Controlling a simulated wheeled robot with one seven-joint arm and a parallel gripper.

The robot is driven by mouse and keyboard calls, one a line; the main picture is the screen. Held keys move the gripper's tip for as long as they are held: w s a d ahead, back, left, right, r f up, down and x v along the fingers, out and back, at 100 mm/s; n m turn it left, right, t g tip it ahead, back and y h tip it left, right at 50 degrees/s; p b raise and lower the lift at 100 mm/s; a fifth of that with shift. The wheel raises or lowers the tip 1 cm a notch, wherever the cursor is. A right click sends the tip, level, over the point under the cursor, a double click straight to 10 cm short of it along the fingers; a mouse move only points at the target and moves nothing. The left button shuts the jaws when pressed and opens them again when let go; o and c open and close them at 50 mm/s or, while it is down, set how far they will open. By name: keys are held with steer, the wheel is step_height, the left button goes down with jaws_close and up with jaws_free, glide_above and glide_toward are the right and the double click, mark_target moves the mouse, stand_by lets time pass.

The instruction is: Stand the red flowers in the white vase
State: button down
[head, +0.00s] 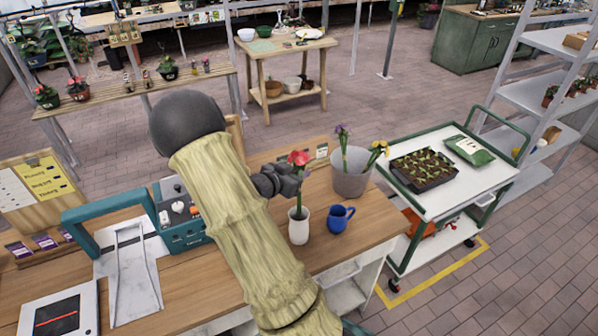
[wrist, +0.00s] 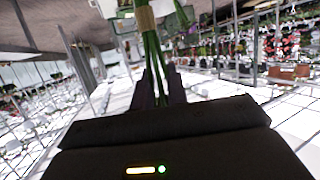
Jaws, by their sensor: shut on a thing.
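The red flowers (head: 299,158) are upright in the head view, their green stem running down to the mouth of the white vase (head: 298,228). The lower stem end seems to be inside the rim, but how deep is hidden. My gripper (head: 296,184) is shut on the stems above the vase. In the wrist view the green stems (wrist: 152,52), with a tan band around them, pass between my two dark fingers (wrist: 158,88). The vase stands upright on the wooden counter.
A blue mug (head: 340,219) stands close to the right of the vase. A grey bucket (head: 350,178) with purple and yellow flowers is behind it. A teal machine (head: 180,222) is on the left. A green-framed cart (head: 450,197) stands at the right.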

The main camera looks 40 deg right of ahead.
steer(key=shift+f+b, duration=2.65)
steer(key=shift+f, duration=1.15)
steer(key=c, duration=1.3)
jaws_free()
steer(key=b+v, duration=0.3)
steer(key=v, duration=1.4)
steer(key=shift+a, duration=0.15)
steer(key=shift+w, duration=0.15)
